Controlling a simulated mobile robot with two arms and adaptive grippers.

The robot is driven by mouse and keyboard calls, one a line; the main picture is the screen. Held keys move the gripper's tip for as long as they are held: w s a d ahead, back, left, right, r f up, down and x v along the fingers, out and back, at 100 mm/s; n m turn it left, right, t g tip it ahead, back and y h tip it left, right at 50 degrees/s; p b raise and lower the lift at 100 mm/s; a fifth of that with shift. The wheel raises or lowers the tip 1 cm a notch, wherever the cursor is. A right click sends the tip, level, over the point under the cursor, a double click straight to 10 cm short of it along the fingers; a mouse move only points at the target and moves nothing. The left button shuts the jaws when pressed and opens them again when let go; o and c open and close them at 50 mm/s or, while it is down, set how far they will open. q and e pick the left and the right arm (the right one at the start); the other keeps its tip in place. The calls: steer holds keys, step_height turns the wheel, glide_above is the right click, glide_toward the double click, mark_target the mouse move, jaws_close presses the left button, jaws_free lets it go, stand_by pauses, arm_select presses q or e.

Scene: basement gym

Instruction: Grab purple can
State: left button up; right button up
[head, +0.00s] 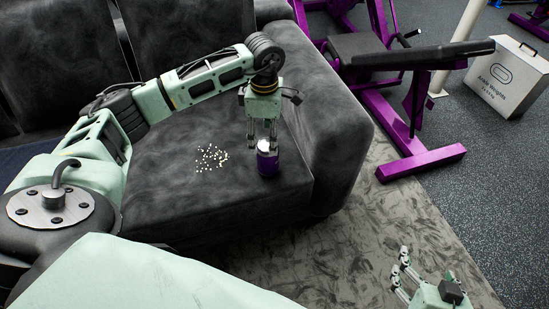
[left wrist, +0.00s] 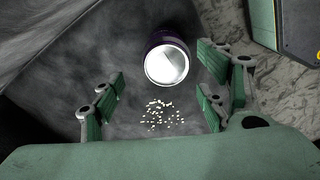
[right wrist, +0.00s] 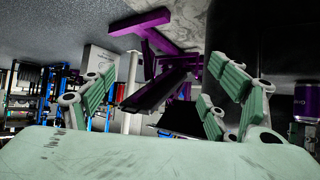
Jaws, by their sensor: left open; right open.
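The purple can (head: 268,163) with a silver top stands upright on the dark sofa seat (head: 215,205). My left gripper (head: 262,138) points down at the top of the can in the head view. In the left wrist view the can (left wrist: 169,62) lies ahead, between the lines of the open fingers (left wrist: 160,95); I cannot tell whether a finger touches it. My right gripper (head: 402,268) is open and empty, low at the right over the floor. In the right wrist view part of the can (right wrist: 306,108) shows at the right edge.
Small pale pieces (head: 211,157) lie scattered on the seat left of the can. The sofa armrest (head: 318,105) rises to its right. A purple gym bench (head: 420,158) and a white box (head: 508,82) stand beyond on the floor.

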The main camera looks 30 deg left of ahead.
mark_target(266, 144)
arm_select(q)
steer(key=f+b, duration=0.2)
steer(key=shift+s+d+f, duration=0.1)
steer(key=shift+s+f, duration=0.2)
steer(key=shift+s, duration=0.1)
step_height(266, 144, down, 4)
steer(key=shift+w+d+r+b, duration=0.15)
steer(key=shift+r+b, duration=0.1)
steer(key=shift+b, duration=0.25)
step_height(266, 144, down, 5)
steer(key=shift+w+d+r+b, duration=0.1)
steer(key=shift+w+d+b, duration=0.05)
steer(key=shift+b, duration=0.65)
arm_select(e)
steer(key=w+a+r+t+y, duration=0.1)
steer(key=r+t, duration=0.4)
steer(key=r, duration=0.5)
steer(key=w+a+r+t+y, duration=0.1)
steer(key=r+t, duration=0.4)
steer(key=r, duration=0.6)
steer(key=shift+a+r+y, duration=0.15)
steer(key=shift+a+y, duration=0.35)
steer(key=shift+y, duration=0.1)
arm_select(q)
steer(key=c, duration=0.8)
